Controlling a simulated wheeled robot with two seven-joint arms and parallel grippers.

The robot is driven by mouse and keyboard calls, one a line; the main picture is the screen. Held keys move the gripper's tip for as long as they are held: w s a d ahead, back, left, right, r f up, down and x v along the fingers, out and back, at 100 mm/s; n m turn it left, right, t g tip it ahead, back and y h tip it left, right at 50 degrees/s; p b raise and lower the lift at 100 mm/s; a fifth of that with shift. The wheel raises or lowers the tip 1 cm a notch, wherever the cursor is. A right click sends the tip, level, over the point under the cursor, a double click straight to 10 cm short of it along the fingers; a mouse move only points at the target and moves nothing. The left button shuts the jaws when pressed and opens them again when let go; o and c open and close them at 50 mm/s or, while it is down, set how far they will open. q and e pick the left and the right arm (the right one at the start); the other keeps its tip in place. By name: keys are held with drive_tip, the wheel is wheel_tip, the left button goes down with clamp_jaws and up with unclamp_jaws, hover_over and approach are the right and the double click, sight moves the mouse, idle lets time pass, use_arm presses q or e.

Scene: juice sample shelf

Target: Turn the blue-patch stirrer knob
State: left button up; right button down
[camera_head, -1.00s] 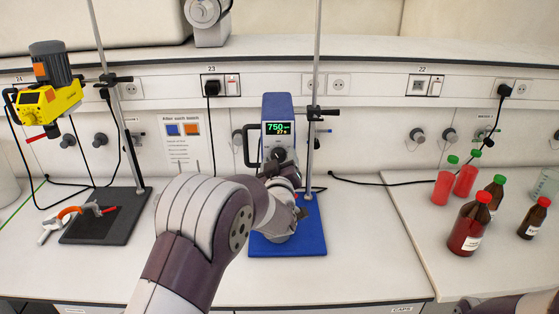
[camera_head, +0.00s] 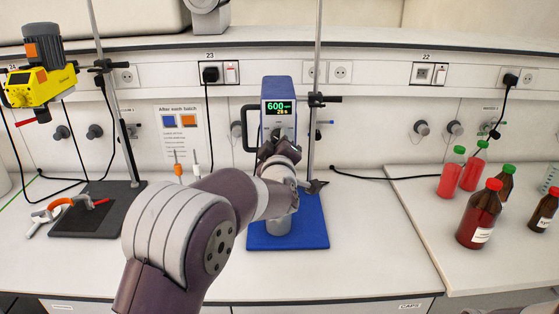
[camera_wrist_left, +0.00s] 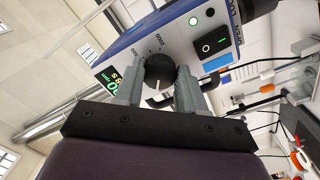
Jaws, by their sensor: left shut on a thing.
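The blue stirrer (camera_head: 281,92) hangs on a rod above a blue base plate (camera_head: 312,232); its display (camera_head: 279,107) reads 600 in green, with a smaller line that looks like 28 s. In the left wrist view its round black knob (camera_wrist_left: 158,70) has a white pointer line and sits on a pale panel with a printed scale. A blue patch (camera_wrist_left: 217,62) shows beside the black switch (camera_wrist_left: 210,43). My left gripper (camera_head: 270,147) is at the stirrer's front; in the wrist view its fingers (camera_wrist_left: 158,82) are shut on the knob, one on each side. My right gripper is out of view.
A yellow stirrer (camera_head: 40,86) with an orange patch stands at left over a dark plate (camera_head: 95,222). A notice (camera_head: 181,140) hangs between the stirrers. Red-filled bottles (camera_head: 480,215) stand at right. A metal rod (camera_head: 316,60) rises close beside the blue stirrer.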

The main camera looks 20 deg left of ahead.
use_arm(q)
drive_tip(key=shift+n+y+b, duration=0.3)
drive_tip(key=shift+n+b, duration=6.2)
drive_tip(key=shift+n, duration=0.3)
drive_tip(key=o, duration=1.1)
drive_tip(key=shift+c, duration=0.2)
drive_tip(key=shift+r, duration=0.1)
